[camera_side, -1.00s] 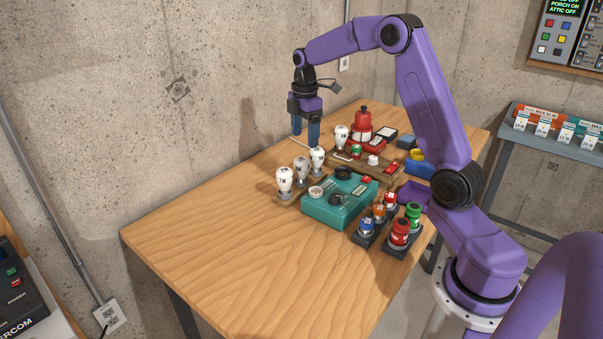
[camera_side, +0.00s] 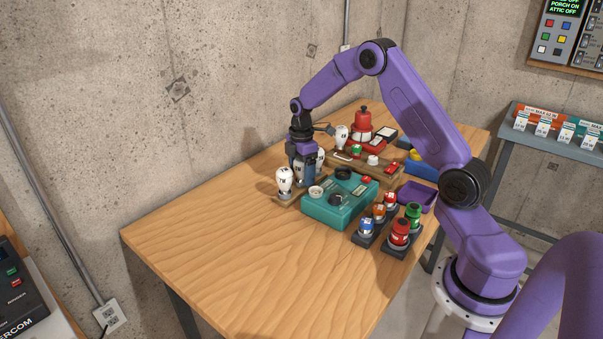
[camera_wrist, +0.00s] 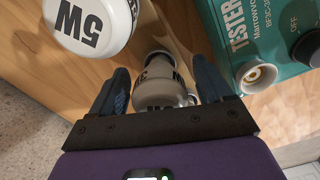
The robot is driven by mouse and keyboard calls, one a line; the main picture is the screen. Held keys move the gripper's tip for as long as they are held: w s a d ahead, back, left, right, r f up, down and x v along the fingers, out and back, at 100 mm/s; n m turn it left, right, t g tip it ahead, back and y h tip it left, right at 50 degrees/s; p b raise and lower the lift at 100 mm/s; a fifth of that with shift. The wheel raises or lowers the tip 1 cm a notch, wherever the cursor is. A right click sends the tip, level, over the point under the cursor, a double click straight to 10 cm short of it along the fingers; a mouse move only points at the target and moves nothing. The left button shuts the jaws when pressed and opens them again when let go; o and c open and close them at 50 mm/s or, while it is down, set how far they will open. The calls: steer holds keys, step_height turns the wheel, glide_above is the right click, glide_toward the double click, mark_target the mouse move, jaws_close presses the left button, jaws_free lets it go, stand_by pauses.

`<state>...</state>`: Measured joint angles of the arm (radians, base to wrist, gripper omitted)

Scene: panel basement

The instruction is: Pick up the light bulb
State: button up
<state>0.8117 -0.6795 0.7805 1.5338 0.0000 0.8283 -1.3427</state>
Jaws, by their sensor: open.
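Several white light bulbs stand in a row at the left of the teal tester. The front bulb (camera_side: 284,177) is clear of my gripper (camera_side: 303,180), which is lowered over the middle of the row. Another bulb (camera_side: 320,156) shows partly behind the gripper. In the wrist view, my open fingers (camera_wrist: 160,88) straddle a bulb (camera_wrist: 160,94) with dark lettering, with gaps visible on both sides. A bulb marked 5W (camera_wrist: 92,22) is at upper left, outside the fingers. The tester (camera_wrist: 228,40) is at the right, with a pale socket (camera_wrist: 258,77).
The teal tester (camera_side: 318,211) stands close to the right of the gripper. The table's left front is clear.

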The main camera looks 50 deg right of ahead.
steer(key=shift+f, duration=0.2)
steer(key=c, duration=1.1)
steer(key=shift+r, duration=0.15)
steer(key=shift+c, duration=0.2)
